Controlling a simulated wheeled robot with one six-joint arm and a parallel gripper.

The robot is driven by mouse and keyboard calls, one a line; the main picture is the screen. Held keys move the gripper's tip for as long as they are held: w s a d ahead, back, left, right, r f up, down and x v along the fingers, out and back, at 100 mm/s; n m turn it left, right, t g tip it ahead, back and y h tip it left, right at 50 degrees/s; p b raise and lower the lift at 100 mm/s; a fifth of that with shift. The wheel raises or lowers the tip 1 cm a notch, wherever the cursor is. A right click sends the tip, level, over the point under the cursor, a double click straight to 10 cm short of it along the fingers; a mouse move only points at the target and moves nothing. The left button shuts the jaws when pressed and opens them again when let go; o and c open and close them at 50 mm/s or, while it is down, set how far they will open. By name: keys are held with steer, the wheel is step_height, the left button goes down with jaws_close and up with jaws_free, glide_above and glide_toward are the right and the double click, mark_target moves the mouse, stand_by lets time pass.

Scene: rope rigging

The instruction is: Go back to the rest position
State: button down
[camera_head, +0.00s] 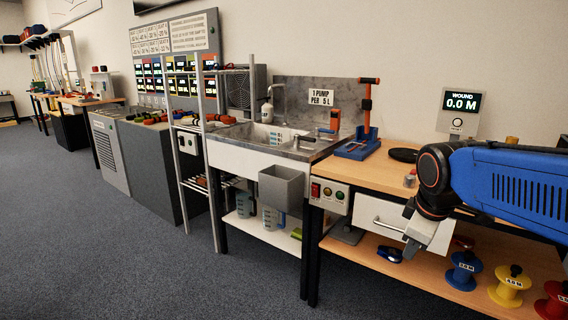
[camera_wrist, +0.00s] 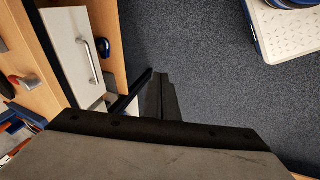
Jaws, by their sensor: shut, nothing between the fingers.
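My arm, blue with a dark wrist, reaches in from the right in the head view. My gripper (camera_head: 410,251) points down in front of the wooden bench, beside the white drawer. Its dark fingers (camera_wrist: 161,84) are together in the wrist view, with nothing held between them. They hang over the grey carpet, apart from the drawer. The drawer (camera_head: 381,219) looks closed in the head view, partly hidden by my wrist. It also shows with its metal handle in the wrist view (camera_wrist: 75,55).
A sink (camera_head: 264,141) and a grey bin (camera_head: 281,186) are to the left. The carpet (camera_head: 130,265) in front is clear.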

steer(key=s+f+m, duration=0.3)
steer(key=s+m, duration=0.2)
steer(key=s, duration=0.2)
steer(key=s+f+m, duration=0.4)
steer(key=s, duration=0.4)
steer(key=shift+f+m+t+y, duration=0.3)
steer(key=shift+m+y, duration=0.1)
steer(key=shift+s+a, duration=0.1)
